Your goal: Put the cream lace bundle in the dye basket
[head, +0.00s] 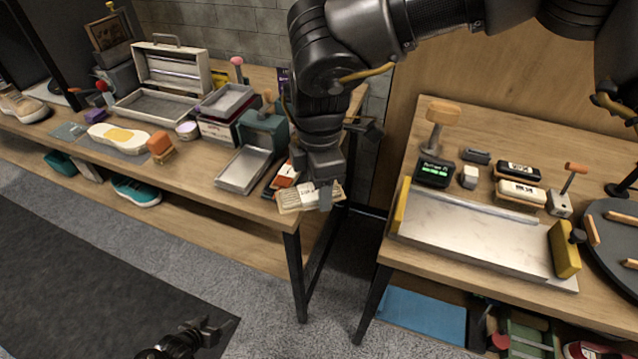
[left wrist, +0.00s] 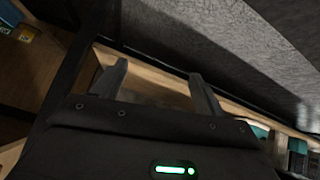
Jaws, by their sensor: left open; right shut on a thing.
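A flat cream bundle with fine stripes, which looks like the cream lace bundle (head: 292,199), is at the right front corner of the left bench. My right gripper (head: 325,196) reaches down from above and is shut on it. Whether the bundle still touches the bench is unclear. My left gripper (head: 207,333) is low over the floor at the bottom of the head view. In the left wrist view its two fingers (left wrist: 160,85) are apart with nothing between them. I cannot tell for sure which container is the dye basket; an empty grey tray (head: 245,171) lies just left of the bundle.
Orange-and-white packets (head: 285,175) lie beside the bundle. A green press-like stand (head: 263,128) and another grey tray (head: 226,100) stand behind. A gap separates the benches. The right bench holds a marble slab (head: 470,238), brushes and a round dark turntable (head: 610,240).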

